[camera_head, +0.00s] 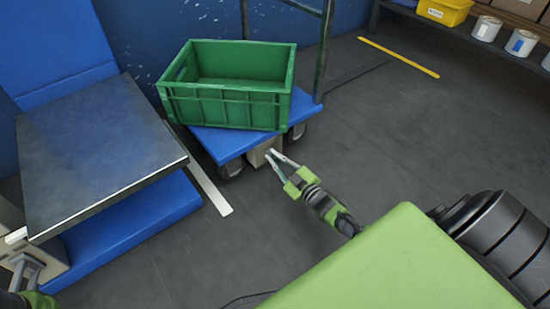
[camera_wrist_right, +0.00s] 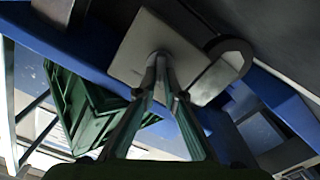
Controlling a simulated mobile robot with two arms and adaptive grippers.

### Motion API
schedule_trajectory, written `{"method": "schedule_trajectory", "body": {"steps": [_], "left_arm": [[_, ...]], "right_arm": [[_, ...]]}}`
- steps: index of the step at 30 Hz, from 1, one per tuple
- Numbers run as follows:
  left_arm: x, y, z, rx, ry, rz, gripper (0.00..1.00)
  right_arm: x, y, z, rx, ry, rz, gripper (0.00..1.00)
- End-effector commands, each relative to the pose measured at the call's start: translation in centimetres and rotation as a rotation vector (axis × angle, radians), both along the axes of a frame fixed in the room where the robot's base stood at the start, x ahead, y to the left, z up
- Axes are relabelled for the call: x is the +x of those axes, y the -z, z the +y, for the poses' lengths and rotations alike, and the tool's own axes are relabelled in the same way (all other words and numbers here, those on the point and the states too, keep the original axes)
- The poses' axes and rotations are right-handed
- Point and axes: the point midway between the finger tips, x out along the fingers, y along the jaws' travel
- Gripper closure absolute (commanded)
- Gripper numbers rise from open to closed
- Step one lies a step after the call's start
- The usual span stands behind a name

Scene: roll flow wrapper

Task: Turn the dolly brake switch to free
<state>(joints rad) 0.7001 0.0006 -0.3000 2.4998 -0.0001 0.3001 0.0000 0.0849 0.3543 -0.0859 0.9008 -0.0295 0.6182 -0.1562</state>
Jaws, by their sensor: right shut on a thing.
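The blue dolly (camera_head: 222,147) stands by the blue wall with a small beige brake box (camera_head: 256,156) under its near edge. My right gripper (camera_head: 270,156) reaches this box from the lower right. In the right wrist view, my right gripper (camera_wrist_right: 162,62) has its fingertips together at the middle of the box's pale face (camera_wrist_right: 138,48). It is shut on the brake switch, which the fingertips mostly hide, so its setting cannot be read. My left gripper (camera_head: 27,266) shows partly at the lower left, beside a pale box, and its opening is unclear.
A green crate (camera_head: 222,110) sits on the dolly, also seen in the right wrist view (camera_wrist_right: 85,110). A blue machine with a dark plate (camera_head: 95,150) stands left. A shelf with a yellow bin (camera_head: 444,12) and white cans is top right. Floor on the right is clear.

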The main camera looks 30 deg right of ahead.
Motion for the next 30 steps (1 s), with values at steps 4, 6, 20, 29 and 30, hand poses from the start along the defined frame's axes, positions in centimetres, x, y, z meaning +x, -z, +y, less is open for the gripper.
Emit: {"method": "schedule_trajectory", "body": {"steps": [4, 6, 20, 29, 30], "left_arm": [[0.0, 0.0, 0.0, 0.0, 0.0, 0.0, 0.7], [0.0, 0.0, 0.0, 0.0, 0.0, 0.0, 0.7], [0.1, 0.0, 0.1, -0.002, 0.001, 0.005, 0.7], [0.0, 0.0, 0.0, -0.002, 0.0, 0.002, 0.7], [0.0, 0.0, 0.0, -0.001, 0.0, 0.001, 0.7]], "right_arm": [[-0.1, 0.1, 0.0, -0.001, -0.001, 0.002, 1.0], [-0.1, 0.1, 0.0, 0.0, 0.0, 0.001, 1.0], [-0.2, 0.1, 0.0, 0.001, 0.0, 0.001, 0.74], [-4.0, 0.2, -0.3, 0.001, 0.0, 0.004, 0.74], [-4.9, 0.2, -0.4, 0.001, 0.0, 0.004, 0.74]]}}
